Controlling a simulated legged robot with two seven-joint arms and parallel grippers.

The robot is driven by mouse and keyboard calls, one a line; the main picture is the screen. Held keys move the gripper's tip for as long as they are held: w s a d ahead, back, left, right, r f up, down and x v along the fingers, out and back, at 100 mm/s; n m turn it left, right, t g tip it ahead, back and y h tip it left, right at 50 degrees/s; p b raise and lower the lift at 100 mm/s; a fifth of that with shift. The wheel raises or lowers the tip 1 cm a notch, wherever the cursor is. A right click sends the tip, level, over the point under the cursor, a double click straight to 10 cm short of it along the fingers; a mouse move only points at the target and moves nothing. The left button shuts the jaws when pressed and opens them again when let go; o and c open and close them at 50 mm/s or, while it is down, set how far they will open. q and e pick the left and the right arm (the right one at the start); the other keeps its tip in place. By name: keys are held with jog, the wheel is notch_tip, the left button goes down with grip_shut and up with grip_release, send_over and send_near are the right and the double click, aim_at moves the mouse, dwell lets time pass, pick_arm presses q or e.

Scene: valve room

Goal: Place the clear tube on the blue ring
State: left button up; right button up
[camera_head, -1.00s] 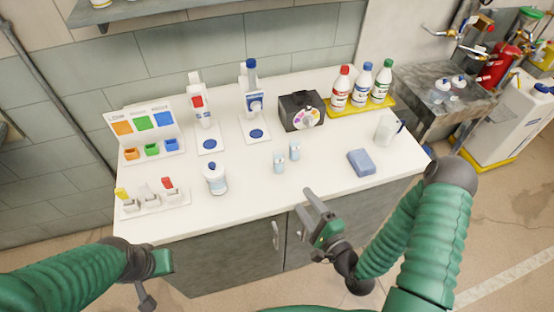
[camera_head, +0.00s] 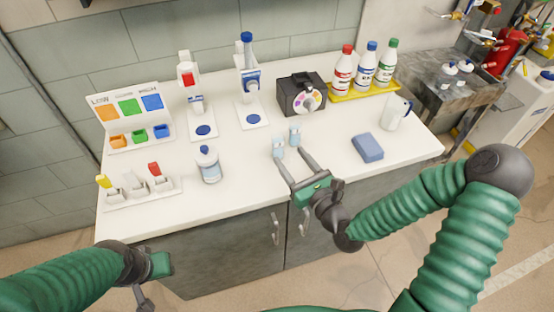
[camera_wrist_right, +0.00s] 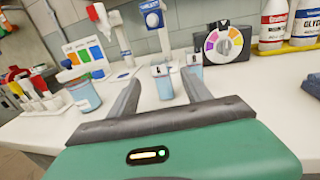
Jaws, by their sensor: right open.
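Two small clear tubes with pale blue marking stand on the white counter: a nearer one (camera_head: 278,146) and one just behind and right (camera_head: 295,134). My right gripper (camera_head: 290,158) is open and empty, low over the counter, its fingertips pointing at the nearer tube. In the right wrist view the nearer tube (camera_wrist_right: 162,82) shows between the fingertips, apart from them; the other (camera_wrist_right: 194,63) is behind. Blue round marks lie on the bases of two white stands, one left (camera_head: 204,130) and one right (camera_head: 250,119). My left gripper (camera_head: 145,290) is low, before the counter; its jaws are unclear.
A black box with a colour dial (camera_head: 301,95) is behind. Several bottles stand on a yellow tray (camera_head: 345,98).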

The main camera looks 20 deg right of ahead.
aim_at(281, 144)
jog(key=x, duration=0.8)
jog(key=shift+w+b, duration=0.2)
jog(key=shift+b, duration=0.2)
grip_shut()
